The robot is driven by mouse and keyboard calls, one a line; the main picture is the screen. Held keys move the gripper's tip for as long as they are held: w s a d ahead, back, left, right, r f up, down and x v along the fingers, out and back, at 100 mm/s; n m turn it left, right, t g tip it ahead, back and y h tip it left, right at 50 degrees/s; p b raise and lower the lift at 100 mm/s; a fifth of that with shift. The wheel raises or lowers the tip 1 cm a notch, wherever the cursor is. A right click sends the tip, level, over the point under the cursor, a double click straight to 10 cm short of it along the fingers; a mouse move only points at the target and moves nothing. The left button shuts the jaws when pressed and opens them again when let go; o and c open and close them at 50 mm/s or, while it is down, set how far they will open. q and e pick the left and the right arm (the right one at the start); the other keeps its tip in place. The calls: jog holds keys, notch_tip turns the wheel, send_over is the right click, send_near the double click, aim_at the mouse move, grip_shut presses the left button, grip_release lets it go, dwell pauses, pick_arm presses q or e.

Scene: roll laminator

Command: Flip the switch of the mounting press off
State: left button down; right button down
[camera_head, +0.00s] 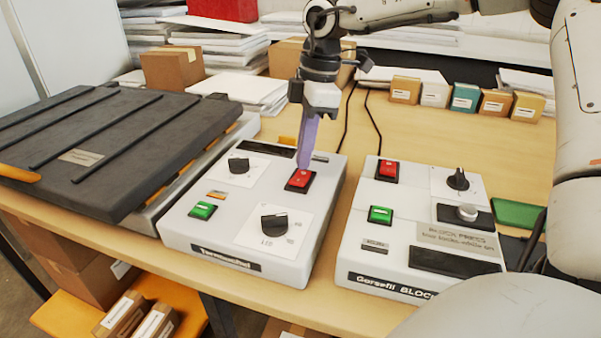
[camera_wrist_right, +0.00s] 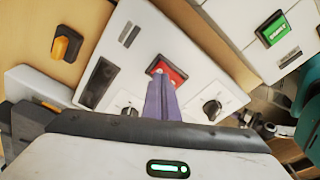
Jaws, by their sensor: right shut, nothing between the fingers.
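A white control box (camera_head: 185,228) stands beside the wide dark-plated press (camera_head: 85,140). It has a red switch (camera_head: 299,180), a green switch (camera_head: 203,210) and two black knobs. I cannot tell which unit is the mounting press. My right gripper (camera_head: 303,165) points down with its purple fingers shut and empty, the tips at the red switch. In the right wrist view the fingertips (camera_wrist_right: 162,78) overlap the red switch (camera_wrist_right: 172,68) and hide part of it; I cannot tell whether they touch. My left gripper is not in view.
A second white box (camera_head: 360,250), labelled "BLOCK", stands to the right with red (camera_head: 387,171) and green (camera_head: 380,215) switches. An orange lever (camera_wrist_right: 66,45) sits behind the first box. Small boxes (camera_head: 465,98) and paper stacks line the back. Bare table lies between them.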

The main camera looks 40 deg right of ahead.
aim_at(304, 173)
notch_tip(304, 173, up, 6)
jog(key=p, duration=0.3)
jog(key=shift+f, duration=0.1)
dwell(0.6)
